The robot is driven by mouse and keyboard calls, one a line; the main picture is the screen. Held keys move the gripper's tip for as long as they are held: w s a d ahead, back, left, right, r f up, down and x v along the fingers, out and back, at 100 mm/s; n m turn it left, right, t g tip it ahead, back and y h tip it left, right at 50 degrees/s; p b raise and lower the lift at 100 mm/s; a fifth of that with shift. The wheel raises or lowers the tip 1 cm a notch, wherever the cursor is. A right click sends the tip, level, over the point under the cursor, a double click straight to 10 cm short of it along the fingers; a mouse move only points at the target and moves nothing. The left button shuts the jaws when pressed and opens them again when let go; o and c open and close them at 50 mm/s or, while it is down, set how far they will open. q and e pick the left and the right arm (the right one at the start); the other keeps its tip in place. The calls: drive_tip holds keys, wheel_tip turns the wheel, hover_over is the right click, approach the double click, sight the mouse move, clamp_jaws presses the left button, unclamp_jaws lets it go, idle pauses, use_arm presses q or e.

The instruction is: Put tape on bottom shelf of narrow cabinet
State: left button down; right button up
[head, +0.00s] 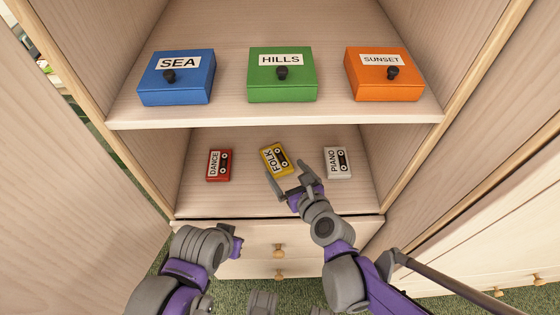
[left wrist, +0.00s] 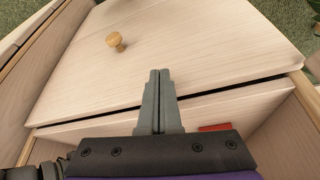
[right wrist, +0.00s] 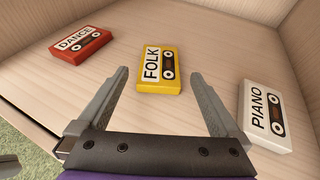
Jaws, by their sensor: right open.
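The bottom shelf (head: 252,203) of the narrow cabinet holds three tapes. The red DANCE tape (head: 219,165) lies on the left, the yellow FOLK tape (head: 276,159) in the middle and the white PIANO tape (head: 337,162) on the right. My right gripper (head: 292,184) is open and empty at the near edge of the FOLK tape. In the right wrist view the FOLK tape (right wrist: 160,69) lies ahead, between the lines of the two fingers, apart from both. My left gripper (left wrist: 160,76) is shut with nothing visible between its fingers, in front of the drawers.
The upper shelf (head: 250,117) bears a blue SEA box (head: 177,84), a green HILLS box (head: 283,87) and an orange SUNSET box (head: 384,84). Below are drawers with wooden knobs (head: 279,251). Cabinet side walls and open doors flank the bottom shelf.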

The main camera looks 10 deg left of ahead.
drive_tip(key=p+v, duration=0.1)
drive_tip(key=v, duration=0.5)
idle(0.5)
